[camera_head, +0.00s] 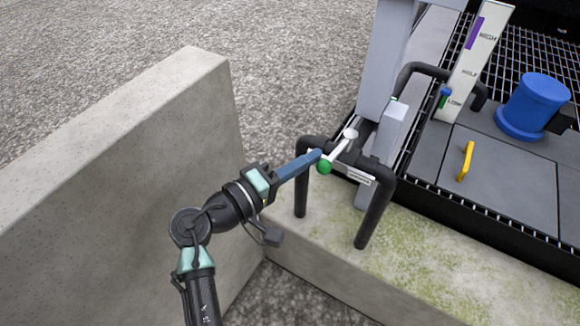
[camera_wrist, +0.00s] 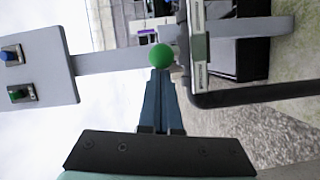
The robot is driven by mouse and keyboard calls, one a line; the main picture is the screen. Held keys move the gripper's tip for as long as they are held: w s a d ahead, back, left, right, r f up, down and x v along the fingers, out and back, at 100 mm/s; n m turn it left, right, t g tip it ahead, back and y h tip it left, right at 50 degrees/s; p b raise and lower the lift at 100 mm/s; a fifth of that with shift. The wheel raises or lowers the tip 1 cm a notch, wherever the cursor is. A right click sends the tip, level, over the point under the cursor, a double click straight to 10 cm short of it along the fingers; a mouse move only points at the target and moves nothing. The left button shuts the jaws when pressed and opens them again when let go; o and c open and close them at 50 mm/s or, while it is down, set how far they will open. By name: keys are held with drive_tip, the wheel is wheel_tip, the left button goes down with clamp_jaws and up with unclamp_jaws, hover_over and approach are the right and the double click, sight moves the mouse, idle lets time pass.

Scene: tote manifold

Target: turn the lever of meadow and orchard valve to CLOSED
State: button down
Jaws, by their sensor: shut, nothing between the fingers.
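A valve lever ends in a green ball knob (camera_head: 325,166). Its pale arm (camera_head: 341,146) slants up and right to a white hub on a black pipe frame (camera_head: 375,205). A white label plate (camera_head: 356,175) is below the lever, its text too small to read. My gripper (camera_head: 317,155) is shut and empty, its blue fingers reaching the knob from the left. In the wrist view the green knob (camera_wrist: 160,56) stands right at the fingertips (camera_wrist: 160,72). I cannot tell whether they touch.
A concrete wall (camera_head: 130,150) stands left of my arm. A mossy concrete ledge (camera_head: 430,255) carries the pipe frame. Behind it are a grey post (camera_head: 385,60), a blue cylinder (camera_head: 535,105), a yellow handle (camera_head: 465,160) and a white level gauge (camera_head: 475,60). A panel with buttons (camera_wrist: 45,70) shows in the wrist view.

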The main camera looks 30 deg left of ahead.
drive_tip(key=shift+w+d, duration=0.15)
drive_tip(key=shift+w, duration=0.25)
drive_tip(key=shift+s+d+f+p, duration=0.1)
drive_tip(key=shift+s+d+p, duration=0.1)
drive_tip(key=shift+d, duration=0.25)
drive_tip(key=shift+s+d+p, duration=0.1)
drive_tip(key=shift+d+p, duration=0.05)
drive_tip(key=shift+d, duration=0.3)
